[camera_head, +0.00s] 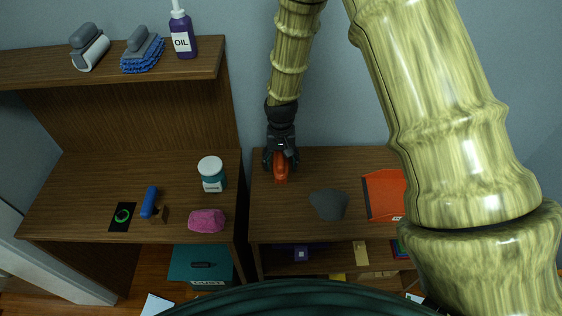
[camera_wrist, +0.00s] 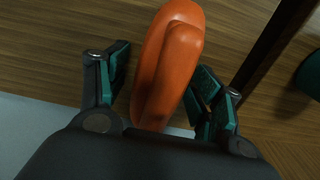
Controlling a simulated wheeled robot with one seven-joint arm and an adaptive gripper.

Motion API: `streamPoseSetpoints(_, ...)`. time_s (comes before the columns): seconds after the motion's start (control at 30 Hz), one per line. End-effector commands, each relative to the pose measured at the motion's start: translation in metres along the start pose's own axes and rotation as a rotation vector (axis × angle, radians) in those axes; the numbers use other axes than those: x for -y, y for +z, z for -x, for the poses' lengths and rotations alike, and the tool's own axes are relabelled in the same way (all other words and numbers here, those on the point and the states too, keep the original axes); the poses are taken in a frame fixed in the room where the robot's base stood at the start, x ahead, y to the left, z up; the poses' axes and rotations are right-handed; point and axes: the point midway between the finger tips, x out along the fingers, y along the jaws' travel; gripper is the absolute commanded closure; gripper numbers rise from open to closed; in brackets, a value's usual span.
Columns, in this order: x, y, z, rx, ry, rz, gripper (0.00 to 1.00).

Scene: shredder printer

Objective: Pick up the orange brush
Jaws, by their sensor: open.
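The orange brush (camera_head: 281,169) lies on the wooden table to the right of the shelf unit, near the table's back left. In the wrist view its rounded orange body (camera_wrist: 172,65) stands between the two fingers. My gripper (camera_head: 281,160) points down over the brush and is open, with one finger on each side. In the wrist view the gripper (camera_wrist: 155,90) has its left finger apart from the brush, while the right finger is very close to it. I cannot tell whether the right finger touches. The brush's bristles are not visible.
A dark grey lump (camera_head: 329,204) and an orange-red tray (camera_head: 384,194) are on the same table. The left desk holds a teal-labelled jar (camera_head: 211,174), a pink sponge (camera_head: 207,221) and a blue-handled tool (camera_head: 149,202). A shelf above holds a purple oil bottle (camera_head: 183,37).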

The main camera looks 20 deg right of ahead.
Motion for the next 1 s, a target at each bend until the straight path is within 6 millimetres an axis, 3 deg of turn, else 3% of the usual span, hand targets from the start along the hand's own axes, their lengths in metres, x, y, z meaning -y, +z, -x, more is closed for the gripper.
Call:
streamPoseSetpoints(0.23,0.000,0.000,-0.001,0.000,0.000,0.000,0.34)
streamPoseSetpoints(0.53,0.000,0.000,-0.001,0.000,0.000,0.000,0.89)
streamPoseSetpoints(0.83,0.000,0.000,0.001,0.000,0.000,0.000,0.89)
streamPoseSetpoints(1.0,0.000,0.000,0.012,-0.002,-0.001,0.000,0.89)
